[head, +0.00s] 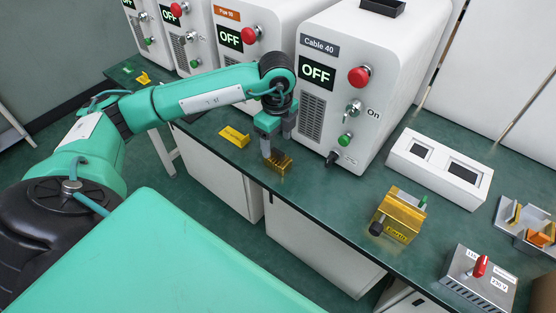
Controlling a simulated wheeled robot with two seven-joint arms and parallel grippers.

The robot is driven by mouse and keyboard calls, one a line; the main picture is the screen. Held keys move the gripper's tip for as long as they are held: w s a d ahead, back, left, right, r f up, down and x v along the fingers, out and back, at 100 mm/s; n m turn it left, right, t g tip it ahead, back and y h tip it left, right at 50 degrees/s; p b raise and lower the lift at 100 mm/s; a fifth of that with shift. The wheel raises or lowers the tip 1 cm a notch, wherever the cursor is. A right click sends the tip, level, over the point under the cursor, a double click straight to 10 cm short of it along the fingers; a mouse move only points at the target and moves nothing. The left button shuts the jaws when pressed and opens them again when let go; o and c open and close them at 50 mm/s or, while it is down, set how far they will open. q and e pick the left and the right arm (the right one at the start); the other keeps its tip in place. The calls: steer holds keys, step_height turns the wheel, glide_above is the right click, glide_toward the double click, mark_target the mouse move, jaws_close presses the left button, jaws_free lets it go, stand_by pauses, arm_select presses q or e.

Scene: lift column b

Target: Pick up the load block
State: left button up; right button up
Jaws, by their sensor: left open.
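A small ribbed gold block (281,166), which looks like the load block, lies on the green bench top near its front edge, in front of the Cable 40 machine. My left gripper (276,149) points down just above and behind it, with its jaws apart. One finger overlaps the block's left end in the picture. I cannot tell whether the fingers touch the block or stand around it. My right gripper is out of view.
The white Cable 40 machine (343,85) stands close behind the gripper. A yellow sign (234,137) lies left of the block. To the right are a yellow clamp-like device (401,212), a white socket box (438,168) and a grey red-lever switch box (478,282). Bench between is clear.

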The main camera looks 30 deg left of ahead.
mark_target(278, 151)
arm_select(q)
steer(key=shift+f, duration=0.55)
step_height(278, 151, down, 5)
steer(key=shift+d+r, duration=0.15)
steer(key=shift+c, duration=1.3)
steer(key=c, duration=1.1)
steer(key=shift+c, duration=0.2)
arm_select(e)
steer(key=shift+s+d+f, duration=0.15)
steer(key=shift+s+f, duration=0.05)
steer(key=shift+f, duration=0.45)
arm_select(q)
steer(key=shift+r, duration=0.15)
